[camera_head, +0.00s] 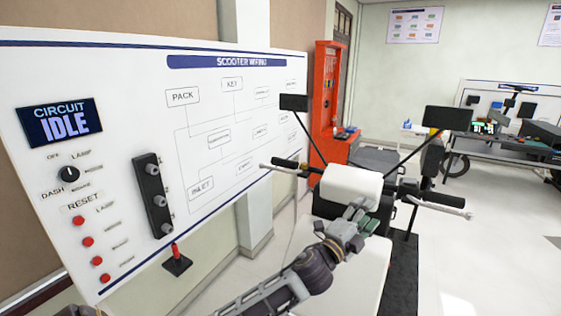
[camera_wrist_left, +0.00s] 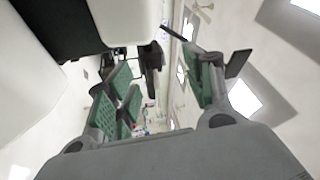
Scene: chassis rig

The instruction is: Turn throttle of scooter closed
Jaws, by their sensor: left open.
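The scooter's white handlebar cover (camera_head: 352,184) stands in the middle right of the head view. A black right grip (camera_head: 443,199) with a silver lever sticks out to its right. A black left grip (camera_head: 286,163) with a lever is on its left. I cannot tell how far the throttle is turned. My left gripper (camera_head: 360,220) is in front of the cover's lower right side, apart from both grips. In the left wrist view its green-padded fingers (camera_wrist_left: 160,90) are spread, with nothing held between them. My right gripper is not in view.
A white wiring board (camera_head: 225,120) with a dial, red buttons and an IDLE display stands at left. Black mirrors (camera_head: 447,117) rise above the handlebar. A red cabinet (camera_head: 326,90) and a workbench (camera_head: 510,125) stand behind. The floor at right is clear.

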